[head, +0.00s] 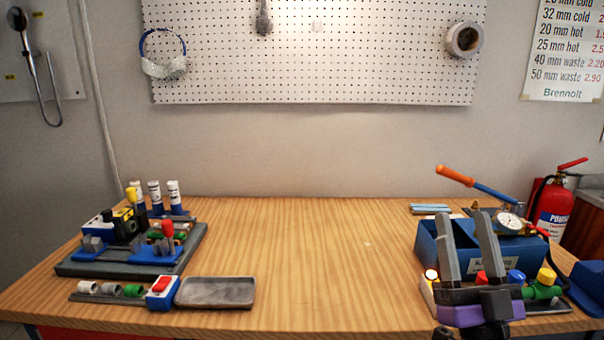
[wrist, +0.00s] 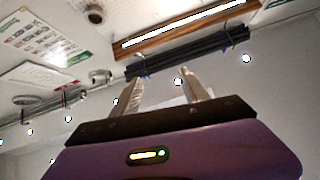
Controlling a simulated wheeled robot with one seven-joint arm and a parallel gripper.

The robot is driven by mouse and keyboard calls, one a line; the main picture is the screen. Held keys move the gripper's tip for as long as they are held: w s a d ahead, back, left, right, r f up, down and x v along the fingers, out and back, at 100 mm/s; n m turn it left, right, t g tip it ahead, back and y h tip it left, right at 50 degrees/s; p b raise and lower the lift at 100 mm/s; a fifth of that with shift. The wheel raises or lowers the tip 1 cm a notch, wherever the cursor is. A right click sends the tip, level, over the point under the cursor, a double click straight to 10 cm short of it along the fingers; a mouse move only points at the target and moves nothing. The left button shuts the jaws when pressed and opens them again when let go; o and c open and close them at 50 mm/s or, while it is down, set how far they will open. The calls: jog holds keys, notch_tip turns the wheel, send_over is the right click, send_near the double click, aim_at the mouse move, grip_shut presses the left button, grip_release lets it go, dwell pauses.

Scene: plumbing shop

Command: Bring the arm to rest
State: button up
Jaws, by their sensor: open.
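My gripper (head: 467,246) is at the right side of the head view, with its two grey fingers pointing up and apart. It is open, with nothing between the fingers. It stands in front of the blue box on the right of the table and hides part of it. In the wrist view my gripper (wrist: 160,88) points up toward the ceiling area, where a bundle of dark pipes (wrist: 190,55) and a wooden strip show beyond the fingertips.
The wooden table (head: 310,250) is clear in the middle. A dark board with fittings (head: 185,255) and a grey tray (head: 216,292) are at the left. The blue box (head: 427,248), a gauge (head: 510,222) and coloured valves (head: 545,290) crowd the right. A fire extinguisher (head: 553,207) stands behind.

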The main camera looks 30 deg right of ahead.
jog(key=s+a+f+n+g+y, duration=0.25)
jog(key=a+f+y, duration=0.25)
jog(key=a+f, duration=0.3)
jog(key=s+a+f+n+g+y, duration=0.1)
jog(key=s+a+f+n+y, duration=0.3)
jog(key=a+f+y, duration=0.4)
jog(key=s+a+f+g+p, duration=0.1)
jog(key=s+a+f+g, duration=0.2)
jog(key=s+f, duration=0.2)
jog(key=s+a+f+g, duration=0.3)
jog(key=s+a+f, duration=0.1)
jog(key=s, duration=0.5)
jog(key=shift+s+f+p, duration=0.25)
jog(key=shift+f+p, duration=0.1)
jog(key=shift+f, duration=0.25)
jog(key=shift+a, duration=0.1)
